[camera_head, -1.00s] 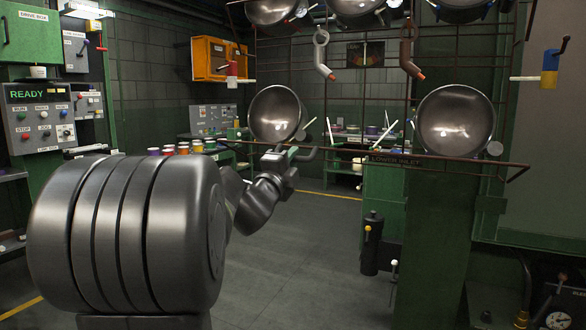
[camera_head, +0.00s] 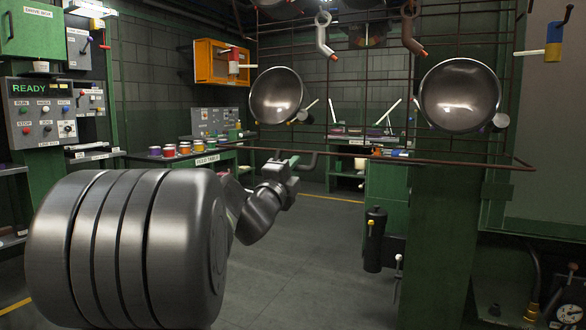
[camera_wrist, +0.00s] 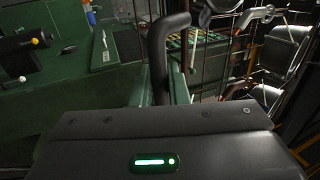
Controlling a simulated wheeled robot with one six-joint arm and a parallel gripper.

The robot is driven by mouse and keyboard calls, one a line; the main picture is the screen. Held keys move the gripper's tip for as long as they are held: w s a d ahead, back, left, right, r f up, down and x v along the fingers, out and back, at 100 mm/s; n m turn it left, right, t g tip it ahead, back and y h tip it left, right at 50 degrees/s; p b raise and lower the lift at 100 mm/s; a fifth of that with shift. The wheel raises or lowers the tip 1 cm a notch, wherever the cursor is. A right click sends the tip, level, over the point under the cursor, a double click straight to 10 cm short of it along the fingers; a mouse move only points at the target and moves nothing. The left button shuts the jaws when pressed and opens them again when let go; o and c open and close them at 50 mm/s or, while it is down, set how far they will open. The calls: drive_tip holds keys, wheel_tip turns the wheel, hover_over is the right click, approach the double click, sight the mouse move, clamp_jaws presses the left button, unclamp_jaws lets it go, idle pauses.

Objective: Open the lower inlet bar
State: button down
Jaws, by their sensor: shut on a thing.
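The lower inlet bar (camera_head: 440,161) is a thin, dark rod running across the front of the wire rack, below two hanging pots. A bent handle (camera_head: 312,158) stands near its left part; it also shows as a thick dark rod in the wrist view (camera_wrist: 158,50). My gripper (camera_head: 290,165) is shut on this handle, with its green fingers on either side of the rod in the wrist view (camera_wrist: 160,88). The bar sits apart from and below the pots. Its label cannot be read now.
The left pot (camera_head: 277,95) and right pot (camera_head: 460,95) hang just above the bar. A green post (camera_head: 440,230) stands below the right pot. A black cylinder (camera_head: 375,238) hangs on the green cabinet. Open floor (camera_head: 300,260) lies below my gripper.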

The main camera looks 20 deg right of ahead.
drive_tip(key=shift+f, duration=0.1)
idle(0.3)
drive_tip(key=c, duration=1.5)
unclamp_jaws()
